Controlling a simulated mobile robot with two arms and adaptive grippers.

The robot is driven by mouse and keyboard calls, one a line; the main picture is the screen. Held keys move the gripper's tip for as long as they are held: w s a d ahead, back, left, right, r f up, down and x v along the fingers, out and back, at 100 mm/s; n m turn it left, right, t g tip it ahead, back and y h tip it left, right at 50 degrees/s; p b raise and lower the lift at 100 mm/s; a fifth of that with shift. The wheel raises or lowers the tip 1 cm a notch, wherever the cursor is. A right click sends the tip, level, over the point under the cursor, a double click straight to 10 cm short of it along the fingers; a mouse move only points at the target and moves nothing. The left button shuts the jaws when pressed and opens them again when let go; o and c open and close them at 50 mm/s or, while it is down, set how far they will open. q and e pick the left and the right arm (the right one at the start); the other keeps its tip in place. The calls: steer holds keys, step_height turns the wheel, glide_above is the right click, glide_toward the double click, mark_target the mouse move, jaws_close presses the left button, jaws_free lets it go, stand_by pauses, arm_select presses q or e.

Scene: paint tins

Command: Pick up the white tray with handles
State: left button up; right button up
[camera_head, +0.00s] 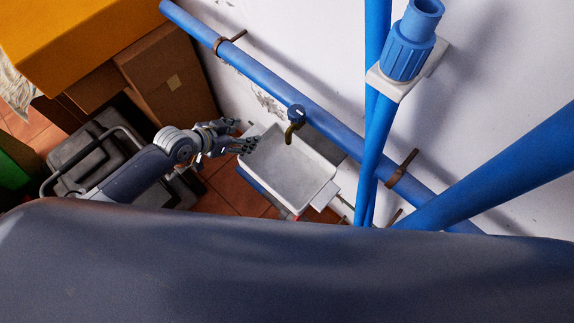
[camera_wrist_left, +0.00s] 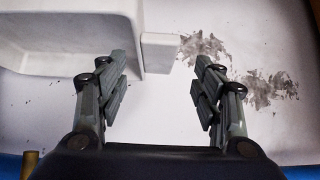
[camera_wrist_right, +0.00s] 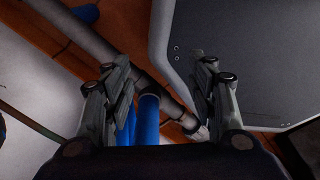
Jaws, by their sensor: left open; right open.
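The white tray (camera_head: 288,172) lies level by the wall in the head view, and looks empty. One handle (camera_head: 325,196) shows at its right end. My left gripper (camera_head: 249,145) is at the tray's upper left end. In the left wrist view the tray (camera_wrist_left: 60,35) fills the upper left, and its handle (camera_wrist_left: 161,52) shows between the fingertips of my open left gripper (camera_wrist_left: 163,75). I see no finger closed on it. My right gripper (camera_wrist_right: 161,75) is open in its wrist view, with no tray visible there; the head view does not show it.
A blue wall pipe (camera_head: 270,85) with a tap (camera_head: 294,122) runs just above the tray. Upright blue pipes (camera_head: 374,130) stand to its right. Cardboard boxes (camera_head: 168,80) and a dark case (camera_head: 100,150) stand left. A dark pipe (camera_wrist_right: 122,62) crosses between my right fingers.

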arm_select(q)
steer(key=shift+s+x, duration=0.2)
steer(key=shift+x, duration=2.4)
steer(key=shift+d, duration=0.1)
jaws_close()
